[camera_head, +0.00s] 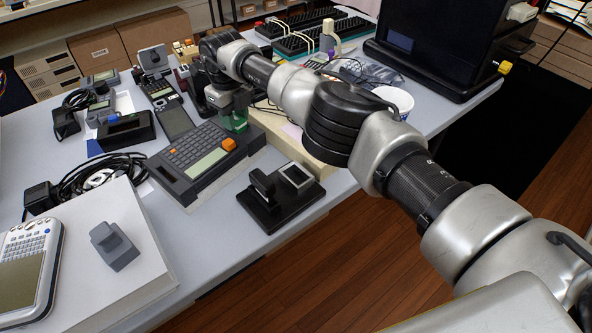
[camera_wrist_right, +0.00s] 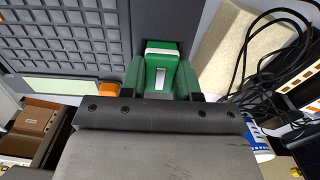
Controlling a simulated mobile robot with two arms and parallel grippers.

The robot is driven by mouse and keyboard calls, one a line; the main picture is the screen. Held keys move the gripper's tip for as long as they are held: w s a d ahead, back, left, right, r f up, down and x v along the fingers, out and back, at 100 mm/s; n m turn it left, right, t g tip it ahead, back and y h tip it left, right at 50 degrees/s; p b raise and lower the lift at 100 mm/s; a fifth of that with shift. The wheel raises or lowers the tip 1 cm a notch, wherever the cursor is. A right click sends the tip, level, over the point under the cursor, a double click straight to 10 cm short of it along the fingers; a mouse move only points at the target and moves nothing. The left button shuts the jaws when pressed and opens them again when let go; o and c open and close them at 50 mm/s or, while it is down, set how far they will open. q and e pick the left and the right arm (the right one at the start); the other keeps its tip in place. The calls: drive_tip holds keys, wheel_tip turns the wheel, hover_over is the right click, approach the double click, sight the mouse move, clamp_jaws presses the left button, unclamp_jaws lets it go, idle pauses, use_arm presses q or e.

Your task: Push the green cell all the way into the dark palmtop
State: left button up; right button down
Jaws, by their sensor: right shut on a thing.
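The dark palmtop (camera_head: 195,158) lies on the grey table, with a dark keyboard, a pale green screen strip and an orange button. Its keys also show at the upper left of the right wrist view (camera_wrist_right: 65,40). My right gripper (camera_head: 236,121) is at the palmtop's far right edge. In the right wrist view its fingers (camera_wrist_right: 161,80) are shut on the green cell (camera_wrist_right: 160,68), one on each side. The cell's far end meets the palmtop's edge; how deep it sits inside is hidden. My left gripper is not in view.
A black stand with a small screen (camera_head: 285,192) stands right of the palmtop near the table edge. A beige slab (camera_head: 290,137) lies behind it. Keyboards and a black cabinet stand behind.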

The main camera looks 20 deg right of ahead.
drive_tip(key=shift+f, duration=0.15)
drive_tip(key=c, duration=0.7)
unclamp_jaws()
drive_tip(key=shift+c, duration=1.6)
